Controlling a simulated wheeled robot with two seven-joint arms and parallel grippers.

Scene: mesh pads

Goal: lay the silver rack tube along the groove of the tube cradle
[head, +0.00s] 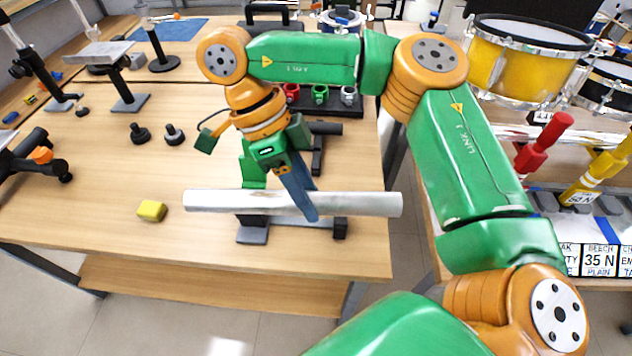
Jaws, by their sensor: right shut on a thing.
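The silver rack tube (360,204) runs left to right near the front edge of the wooden table. My right gripper (284,188) comes down on it from above and is shut on it near its middle. The tube cradle (252,235) is dark, with a grey foot and a black block showing just below the tube. The tube hides most of the cradle and its groove. I cannot tell whether the tube touches the cradle or is held above it. My left gripper is not in view.
A yellow block (152,211) lies left of the tube. Two black knobs (173,135) stand farther back. Black stands (130,101) are at the left, and a black rack with colored cups (320,94) is behind my right arm. Drums (490,62) stand at the right.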

